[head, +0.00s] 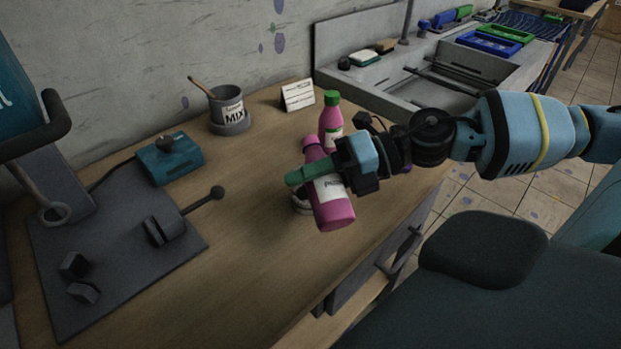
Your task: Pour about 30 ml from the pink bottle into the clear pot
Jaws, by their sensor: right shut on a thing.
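My right gripper (318,176) is shut on a pink bottle (332,212) with a white label. The bottle leans, its narrow end up and to the left and its wide end toward me. A second pink bottle (331,112) with a green cap stands upright just behind it on the bench. A small round vessel (299,203), perhaps the clear pot, shows only in part behind the held bottle's left side. Its inside is hidden, and I cannot tell whether the bottle touches it. My left gripper is not in view.
The wooden bench (235,240) is bare left of the held bottle. A grey cup marked MIX (229,108) and a white card (298,95) stand at the back. A teal box (169,158) and a dark mat (100,285) with metal parts lie left. A sink (430,85) is behind.

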